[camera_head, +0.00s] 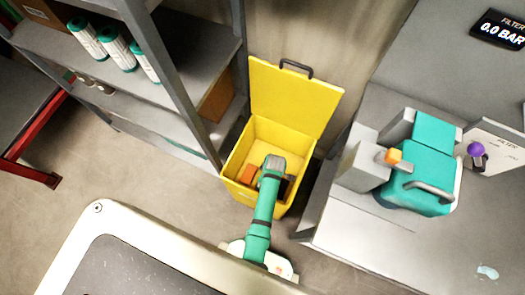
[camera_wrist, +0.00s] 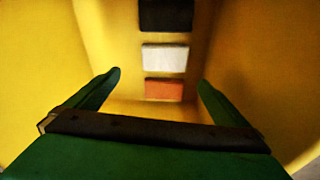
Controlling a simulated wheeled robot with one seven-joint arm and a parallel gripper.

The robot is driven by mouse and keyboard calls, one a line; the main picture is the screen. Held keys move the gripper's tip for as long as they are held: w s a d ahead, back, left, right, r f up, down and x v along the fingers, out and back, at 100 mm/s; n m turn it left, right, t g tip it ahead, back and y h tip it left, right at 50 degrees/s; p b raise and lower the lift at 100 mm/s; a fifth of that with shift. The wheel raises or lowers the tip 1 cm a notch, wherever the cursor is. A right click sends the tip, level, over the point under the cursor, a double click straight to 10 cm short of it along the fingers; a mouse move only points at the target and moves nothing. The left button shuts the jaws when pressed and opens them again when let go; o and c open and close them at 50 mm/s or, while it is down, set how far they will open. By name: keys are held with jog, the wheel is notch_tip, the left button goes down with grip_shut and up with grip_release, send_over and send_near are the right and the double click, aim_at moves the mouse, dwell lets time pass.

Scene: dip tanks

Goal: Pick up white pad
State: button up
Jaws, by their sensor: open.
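The white pad (camera_wrist: 165,58) lies on the floor of the yellow bin (camera_head: 236,160), seen in the wrist view. It sits in a row between a black pad (camera_wrist: 165,15) above it in the picture and an orange pad (camera_wrist: 164,90) below it. My gripper (camera_wrist: 160,82) is open and empty inside the bin, its fingers apart on either side of the row and above it. In the head view my arm reaches down into the bin and hides the white pad; the orange pad (camera_head: 249,173) shows left of it.
The bin's yellow lid (camera_head: 293,97) stands open at the back, and its walls surround my gripper closely. A grey shelf unit (camera_head: 178,75) stands left of the bin. A grey bench with a teal machine (camera_head: 425,165) stands to the right.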

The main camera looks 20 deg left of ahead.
jog(key=shift+n+g, duration=0.5)
jog(key=shift+n, duration=0.3)
notch_tip(320, 180, down, 5)
jog(key=shift+s+a, duration=0.1)
jog(key=shift+s, duration=0.05)
jog(key=shift+a+f, duration=0.15)
jog(key=shift+f, duration=1.45)
jog(key=shift+a+f, duration=0.15)
jog(key=shift+f, duration=1.45)
jog(key=shift+c, duration=0.3)
jog(key=c, duration=0.9)
